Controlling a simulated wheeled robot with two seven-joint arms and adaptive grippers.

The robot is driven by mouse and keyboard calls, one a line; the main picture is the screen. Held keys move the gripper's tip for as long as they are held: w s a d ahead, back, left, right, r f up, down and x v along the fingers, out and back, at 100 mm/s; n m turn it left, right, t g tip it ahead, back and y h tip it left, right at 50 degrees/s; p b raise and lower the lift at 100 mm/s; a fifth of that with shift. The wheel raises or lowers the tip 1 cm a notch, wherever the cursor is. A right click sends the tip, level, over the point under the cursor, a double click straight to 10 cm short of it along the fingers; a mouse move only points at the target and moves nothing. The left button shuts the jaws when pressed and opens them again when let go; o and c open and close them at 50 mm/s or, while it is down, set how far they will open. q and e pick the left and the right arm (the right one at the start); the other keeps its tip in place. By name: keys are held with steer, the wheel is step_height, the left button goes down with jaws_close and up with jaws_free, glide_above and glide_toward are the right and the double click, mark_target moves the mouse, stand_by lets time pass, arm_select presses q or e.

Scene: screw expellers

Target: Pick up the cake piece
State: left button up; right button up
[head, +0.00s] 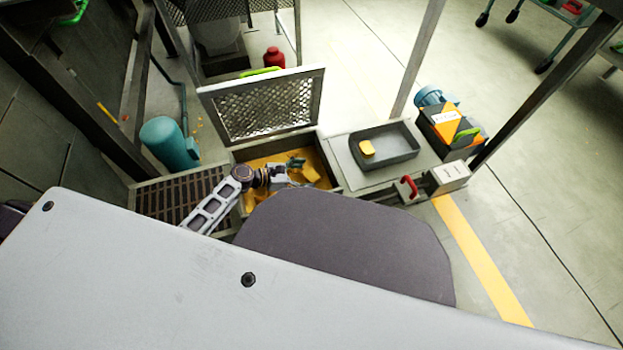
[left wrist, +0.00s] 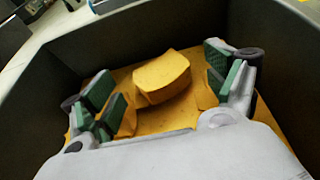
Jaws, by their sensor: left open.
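A yellow-orange cake piece (left wrist: 162,77) lies tilted on the orange bed of the bin in the left wrist view. It also shows in the head view (head: 311,174) beside my left gripper. My left gripper (head: 296,166) reaches down into the bin (head: 329,160). Its green-padded fingers are open in the left wrist view (left wrist: 158,82), with the cake piece between and a little beyond them. I cannot tell whether any finger touches it. Other orange pieces lie beside the fingers, partly hidden by them. My right gripper is not in view.
The bin's dark walls (left wrist: 45,75) rise around my left gripper. A raised mesh lid (head: 265,107) stands behind the bin. To the right, a grey tray (head: 398,157) holds another yellow piece (head: 366,148). A slatted grate (head: 172,199) lies to the left.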

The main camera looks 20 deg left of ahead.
mark_target(308, 176)
arm_select(q)
steer(key=shift+x, duration=0.8)
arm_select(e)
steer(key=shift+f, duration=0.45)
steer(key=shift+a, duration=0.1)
arm_select(q)
steer(key=c, duration=1.1)
steer(key=shift+r, duration=0.1)
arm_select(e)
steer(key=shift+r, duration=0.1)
arm_select(q)
steer(key=shift+r+p, duration=0.65)
steer(key=shift+r, duration=0.7)
step_height(308, 176, up, 5)
steer(key=p, duration=0.3)
steer(key=shift+r, duration=0.2)
steer(key=shift+r+p, duration=0.5)
steer(key=shift+r, duration=0.35)
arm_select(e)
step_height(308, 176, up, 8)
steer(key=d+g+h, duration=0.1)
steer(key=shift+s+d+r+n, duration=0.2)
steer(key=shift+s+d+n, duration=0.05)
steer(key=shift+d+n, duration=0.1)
